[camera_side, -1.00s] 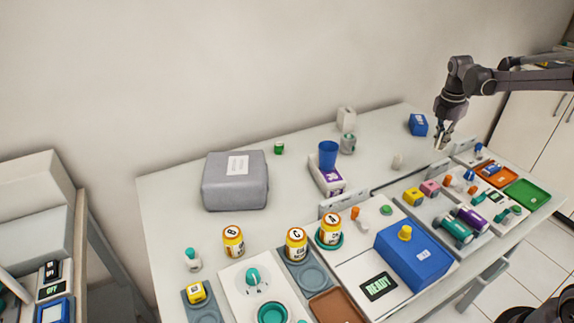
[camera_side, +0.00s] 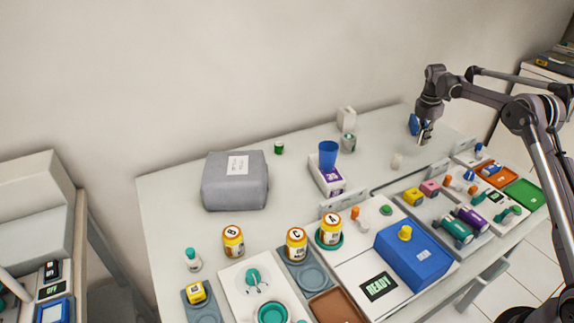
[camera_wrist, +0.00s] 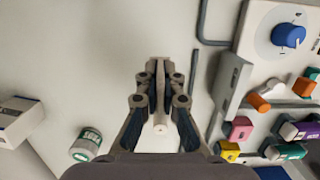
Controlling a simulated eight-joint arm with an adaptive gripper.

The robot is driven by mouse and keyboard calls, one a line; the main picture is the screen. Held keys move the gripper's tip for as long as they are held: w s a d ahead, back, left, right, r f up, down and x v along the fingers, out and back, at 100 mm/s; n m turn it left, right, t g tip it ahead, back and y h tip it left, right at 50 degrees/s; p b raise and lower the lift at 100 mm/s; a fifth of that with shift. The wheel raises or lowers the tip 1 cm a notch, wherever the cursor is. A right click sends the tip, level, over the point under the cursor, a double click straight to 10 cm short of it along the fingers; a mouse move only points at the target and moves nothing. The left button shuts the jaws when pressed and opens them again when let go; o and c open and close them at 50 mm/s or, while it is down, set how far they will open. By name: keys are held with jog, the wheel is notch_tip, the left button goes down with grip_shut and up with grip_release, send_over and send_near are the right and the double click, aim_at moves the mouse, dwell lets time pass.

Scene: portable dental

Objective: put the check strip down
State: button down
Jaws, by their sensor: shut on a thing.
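The fingers hide much of the strip. In the side view the strip is too small to make out clearly, and I cannot tell whether it touches the table.
Trays with pink (camera_side: 430,188) and yellow (camera_side: 413,197) blocks lie in front. Bare table surrounds my gripper.

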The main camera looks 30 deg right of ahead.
aim_at(412, 156)
jog(key=shift+w+a+f, duration=0.5)
jog(key=shift+w+f, duration=0.1)
jog(key=shift+w, duration=0.25)
jog(key=shift+f, duration=2)
jog(key=shift+f, duration=0.15)
jog(key=c, duration=1.5)
grip_release()
